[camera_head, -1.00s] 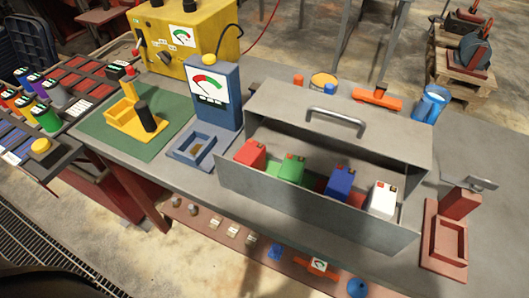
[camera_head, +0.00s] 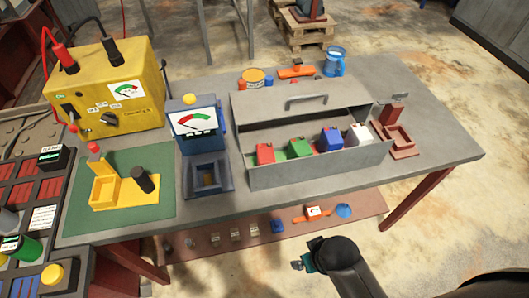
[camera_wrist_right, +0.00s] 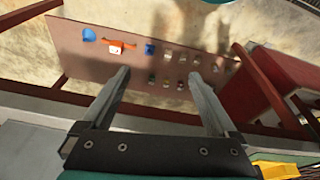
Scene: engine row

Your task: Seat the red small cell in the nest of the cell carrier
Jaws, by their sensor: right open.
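The red small cell (camera_head: 265,153) stands at the left end of a row of cells inside the grey open-lidded metal box (camera_head: 325,172) on the bench. I cannot tell for sure which fixture is the cell carrier. A yellow fixture with a square nest (camera_head: 104,189) stands on a green mat, and a dark red fixture with a recess (camera_head: 400,140) stands right of the box. My right gripper (camera_head: 300,264) is in front of the bench, away from the cell. In the right wrist view its fingers (camera_wrist_right: 160,84) are apart and empty. My left gripper is not in view.
Green (camera_head: 299,147), blue (camera_head: 331,139) and white (camera_head: 358,134) cells stand beside the red one. A blue gauge stand (camera_head: 196,122) is left of the box. A lower shelf (camera_head: 362,208) holds small parts. The bench's right end (camera_head: 450,150) is clear.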

